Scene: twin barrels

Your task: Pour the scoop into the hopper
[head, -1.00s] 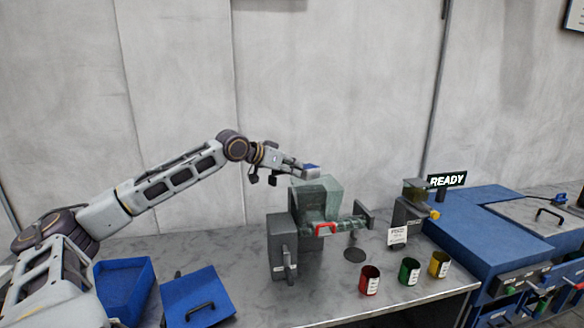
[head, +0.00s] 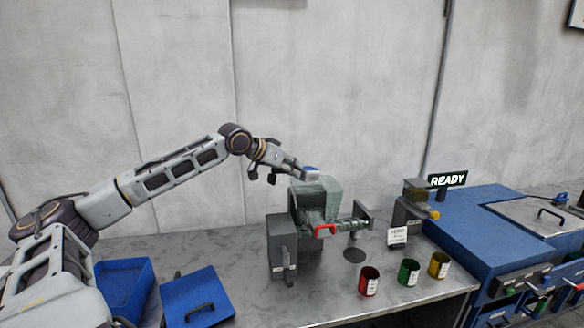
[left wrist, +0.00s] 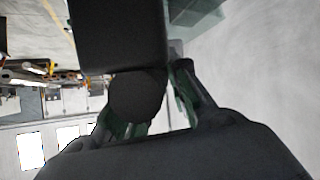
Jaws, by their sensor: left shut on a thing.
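In the left wrist view the scoop (left wrist: 135,95) is a dark block with a round handle between the fingers. The hopper (head: 320,187) is a translucent green box on top of a grey machine. The scoop is just above the hopper's upper left edge, and the hopper's green wall seems to show in the left wrist view (left wrist: 195,12). I cannot see what the scoop contains. My right gripper is not in view.
The grey machine (head: 282,245) has a red handle (head: 324,231). Red (head: 369,281), green (head: 409,272) and yellow (head: 438,265) cups stand at right. A blue bin (head: 125,285) and a blue lid (head: 197,297) lie at left. A READY sign (head: 447,180) stands at the back right.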

